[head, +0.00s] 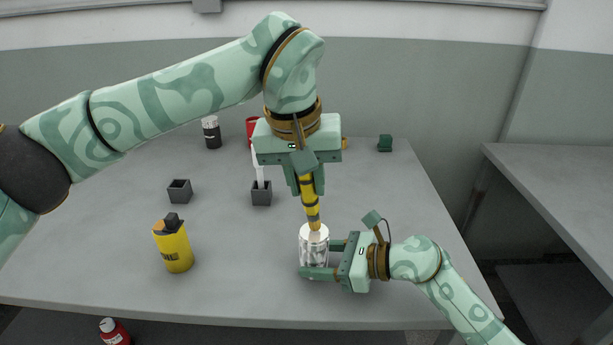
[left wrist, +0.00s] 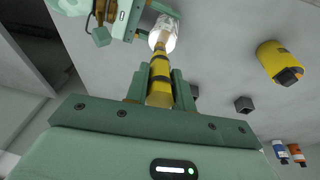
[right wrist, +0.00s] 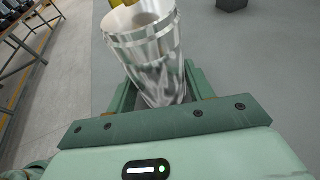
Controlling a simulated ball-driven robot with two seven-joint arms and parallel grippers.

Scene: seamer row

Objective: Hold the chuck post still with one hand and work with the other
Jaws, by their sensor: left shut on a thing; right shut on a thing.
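The chuck post, a shiny metal cylinder (head: 314,247), stands upright near the table's front edge. It fills the middle of the right wrist view (right wrist: 158,65), its round top rim showing. My right gripper (head: 318,258) is shut around its side from the right. My left gripper (head: 309,188) is above and shut on a yellow tool with dark bands (head: 311,207), also in the left wrist view (left wrist: 159,75). The tool points down, slightly tilted, its tip end at the post's top. I cannot tell whether the tip touches or sits inside the post.
A yellow canister (head: 173,250) stands left on the grey table (head: 110,265). Two small dark square holders (head: 180,191) (head: 262,196) stand behind; a white stick rises from the right one. A dark-capped jar (head: 212,133) and a green block (head: 385,143) are at the back. A red bottle (head: 115,332) is below.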

